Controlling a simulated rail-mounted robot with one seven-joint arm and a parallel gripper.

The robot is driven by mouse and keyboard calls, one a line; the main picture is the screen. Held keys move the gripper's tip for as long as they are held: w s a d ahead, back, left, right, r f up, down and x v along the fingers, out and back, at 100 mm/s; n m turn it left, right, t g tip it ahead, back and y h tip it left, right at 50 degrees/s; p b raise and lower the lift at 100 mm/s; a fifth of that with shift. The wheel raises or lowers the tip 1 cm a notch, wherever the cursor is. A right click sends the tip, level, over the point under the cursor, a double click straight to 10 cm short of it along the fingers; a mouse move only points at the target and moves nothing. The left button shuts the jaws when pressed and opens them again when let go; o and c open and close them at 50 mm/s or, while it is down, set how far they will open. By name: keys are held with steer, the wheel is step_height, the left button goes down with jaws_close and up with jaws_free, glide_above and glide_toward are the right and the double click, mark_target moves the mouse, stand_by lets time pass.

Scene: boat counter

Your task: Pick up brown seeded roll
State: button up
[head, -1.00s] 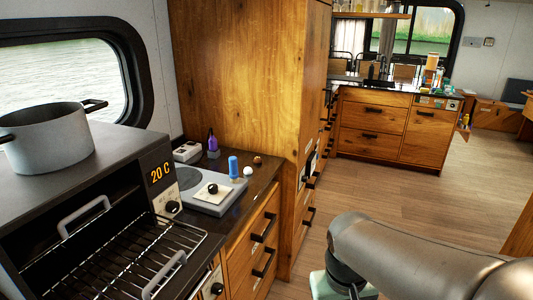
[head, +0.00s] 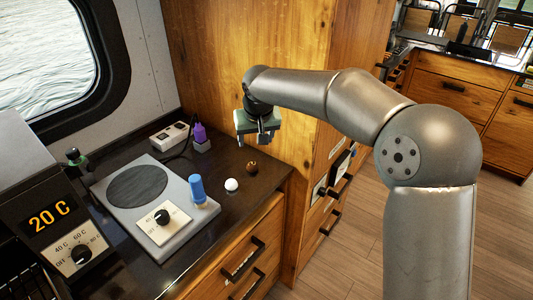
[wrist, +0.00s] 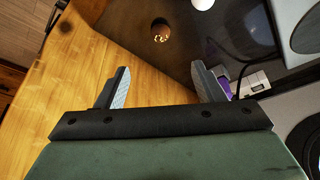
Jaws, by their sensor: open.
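The brown seeded roll (head: 252,167) is a small round brown thing on the dark counter (head: 262,190), near the tall wooden cabinet. In the wrist view the roll (wrist: 160,32) shows pale seeds on top and lies beyond the fingertips, between their lines. My gripper (head: 258,142) hangs above the counter beside the cabinet, close to the roll in the head view. In the wrist view its two fingers (wrist: 160,80) are spread wide with nothing between them. The roll is apart from the fingers.
A white ball (head: 232,184) sits beside the roll, with a blue cylinder (head: 197,190) left of it. A purple bottle (head: 200,134) and a white socket box (head: 170,138) stand behind. A hotplate (head: 150,205) fills the left. The wooden cabinet (head: 265,45) walls the back right.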

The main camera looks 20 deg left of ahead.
steer(key=p, duration=0.3)
glide_above(252, 164)
steer(key=s+d, duration=0.1)
steer(key=s, duration=0.2)
step_height(252, 164, down, 10)
steer(key=shift+d, duration=0.15)
steer(key=p+x, duration=0.1)
steer(key=x, duration=0.1)
steer(key=w+p+x, duration=0.1)
steer(key=x, duration=0.2)
steer(key=shift+w+f, duration=0.2)
steer(key=shift+f, duration=0.3)
steer(key=c, duration=1.1)
